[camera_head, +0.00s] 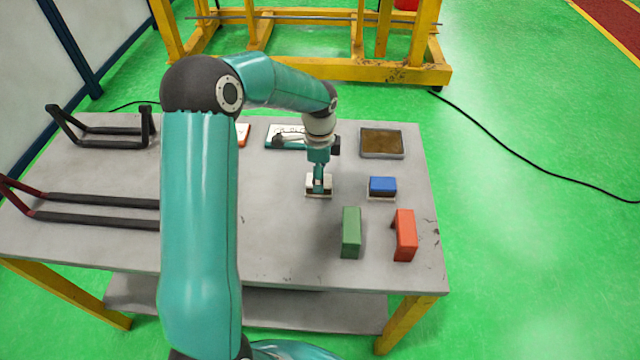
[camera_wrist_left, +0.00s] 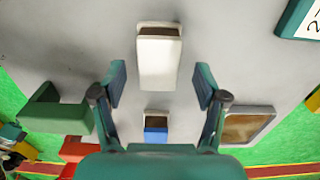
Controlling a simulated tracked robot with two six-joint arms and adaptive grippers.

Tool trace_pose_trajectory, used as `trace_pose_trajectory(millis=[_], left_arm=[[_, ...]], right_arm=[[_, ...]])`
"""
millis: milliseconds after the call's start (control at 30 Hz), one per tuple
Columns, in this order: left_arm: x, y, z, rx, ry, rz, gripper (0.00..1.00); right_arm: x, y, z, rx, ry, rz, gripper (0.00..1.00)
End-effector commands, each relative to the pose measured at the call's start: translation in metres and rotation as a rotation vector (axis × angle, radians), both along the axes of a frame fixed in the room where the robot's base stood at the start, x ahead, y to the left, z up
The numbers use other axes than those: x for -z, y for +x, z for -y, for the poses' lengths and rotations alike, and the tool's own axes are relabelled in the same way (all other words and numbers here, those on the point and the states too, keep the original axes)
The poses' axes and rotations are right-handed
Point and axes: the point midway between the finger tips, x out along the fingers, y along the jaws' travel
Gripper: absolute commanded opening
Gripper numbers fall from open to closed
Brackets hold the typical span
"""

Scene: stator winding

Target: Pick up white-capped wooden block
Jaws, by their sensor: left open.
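The white-capped wooden block (camera_wrist_left: 159,60) lies on the grey table in the left wrist view, with a white face and a brown wooden end. In the head view the white-capped block (camera_head: 312,192) is partly hidden under my left gripper (camera_head: 319,184). In the left wrist view my left gripper (camera_wrist_left: 160,80) is open, with one finger on each side of the block's lower part and visible gaps on both sides. Nothing is held. My right gripper does not show.
A blue block (camera_head: 382,185) with white at its base sits right of the gripper. A green block (camera_head: 351,235) and a red block (camera_head: 405,235) stand nearer the front edge. A brown tray (camera_head: 381,143) and a white panel (camera_head: 275,132) lie at the back. Black frames (camera_head: 100,205) occupy the left.

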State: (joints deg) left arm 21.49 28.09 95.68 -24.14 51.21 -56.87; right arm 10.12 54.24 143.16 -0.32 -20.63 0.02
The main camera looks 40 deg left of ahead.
Motion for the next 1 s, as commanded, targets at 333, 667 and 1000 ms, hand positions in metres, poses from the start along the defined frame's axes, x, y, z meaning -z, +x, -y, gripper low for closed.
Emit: trace_pose_trajectory(millis=[333,667,1000], left_arm=[[0.028,-0.001,0.001,-0.001,0.0,0.0,0.73],[0.028,-0.001,0.0,-0.001,0.0,0.0,0.4],[0.028,-0.001,0.0,-0.001,0.001,0.001,0.08]], right_arm=[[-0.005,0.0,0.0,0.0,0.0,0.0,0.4],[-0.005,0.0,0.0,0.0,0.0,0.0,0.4],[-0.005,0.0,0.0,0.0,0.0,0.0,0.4]])
